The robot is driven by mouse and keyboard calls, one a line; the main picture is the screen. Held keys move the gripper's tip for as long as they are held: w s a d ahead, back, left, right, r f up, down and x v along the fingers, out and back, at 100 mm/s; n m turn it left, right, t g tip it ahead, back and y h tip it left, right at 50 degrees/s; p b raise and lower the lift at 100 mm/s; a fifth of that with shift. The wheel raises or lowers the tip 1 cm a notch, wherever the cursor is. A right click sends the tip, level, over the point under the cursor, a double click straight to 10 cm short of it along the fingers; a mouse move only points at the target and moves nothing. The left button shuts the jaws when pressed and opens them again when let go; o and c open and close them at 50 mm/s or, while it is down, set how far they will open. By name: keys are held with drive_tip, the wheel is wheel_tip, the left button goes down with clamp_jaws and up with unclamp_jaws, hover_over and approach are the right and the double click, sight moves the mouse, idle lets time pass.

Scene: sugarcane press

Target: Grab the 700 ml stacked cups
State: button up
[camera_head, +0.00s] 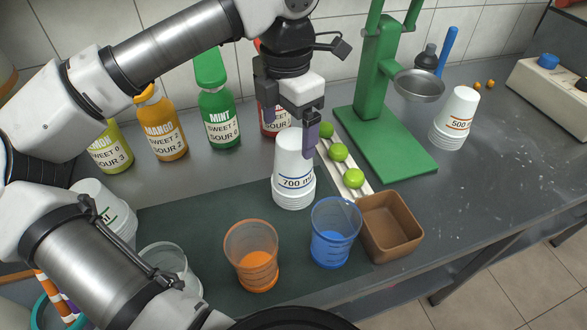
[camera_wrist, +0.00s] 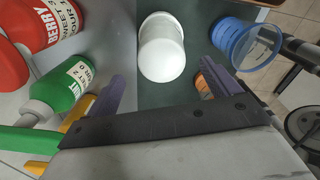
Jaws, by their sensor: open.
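The 700 ml stacked cups (camera_head: 294,178) are a white, upside-down stack with a blue line and "700 ml" print, standing on the dark mat. They also show in the wrist view (camera_wrist: 161,48) as a white stack ahead of the fingers. My gripper (camera_head: 289,128) is open above and around the top of the stack in the head view. In the wrist view its two purple-padded fingers (camera_wrist: 160,85) are spread wide, with the stack between their lines and no clear contact. Part of the stack's top is near the right finger in the head view.
An orange cup (camera_head: 251,262), a blue cup (camera_head: 333,236) and a brown box (camera_head: 390,228) stand in front. Limes on a white tray (camera_head: 355,192) and the green press (camera_head: 385,140) are right. Syrup bottles, including green mint (camera_head: 218,115), stand behind. The 500 ml stack (camera_head: 455,120) is far right.

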sight(294, 137)
drive_tip(key=shift+w+d+f+p, duration=0.1)
drive_tip(key=shift+d+f+p, duration=0.05)
drive_tip(key=shift+f, duration=0.8)
drive_tip(key=shift+s+d+f+p, duration=0.1)
drive_tip(key=shift+d+f+p, duration=0.1)
drive_tip(key=shift+f, duration=0.75)
drive_tip(key=shift+w+d+f+p, duration=0.1)
drive_tip(key=shift+d+f+p, duration=0.05)
drive_tip(key=shift+f, duration=0.8)
drive_tip(key=c, duration=1.4)
